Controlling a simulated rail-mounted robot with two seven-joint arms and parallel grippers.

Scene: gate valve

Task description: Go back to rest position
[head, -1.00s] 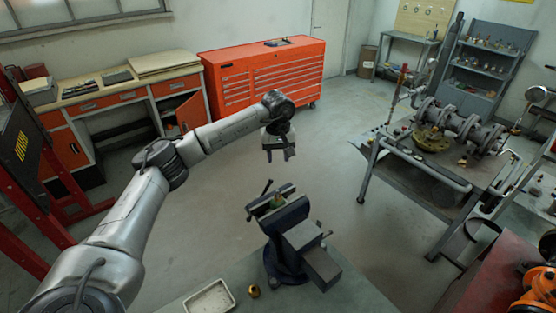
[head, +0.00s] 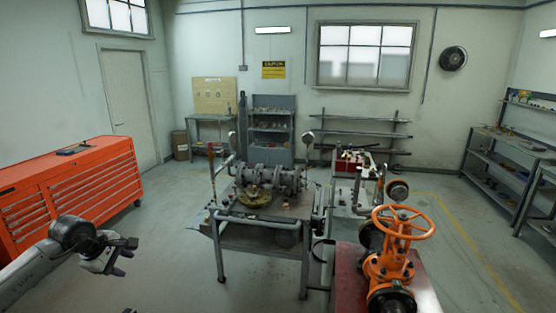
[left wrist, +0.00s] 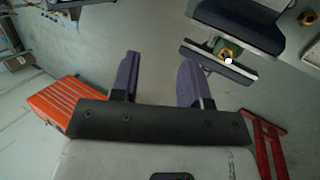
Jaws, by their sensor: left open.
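My left gripper (head: 126,257) is at the lower left of the head view, in front of the red tool chest. It also shows in the left wrist view (left wrist: 158,72), where its two dark fingers stand apart with nothing between them. The bench vise (left wrist: 220,62) shows at the top right of the left wrist view, apart from the fingers, with a small brass-coloured piece (left wrist: 226,52) at its jaws. My right gripper is not in view.
A red tool chest (head: 75,190) stands at the left. A work table (head: 280,212) with a flanged pipe assembly (head: 270,180) is in the middle. An orange gate valve (head: 388,265) with a handwheel stands at the lower right. Open floor (head: 170,240) lies between chest and table.

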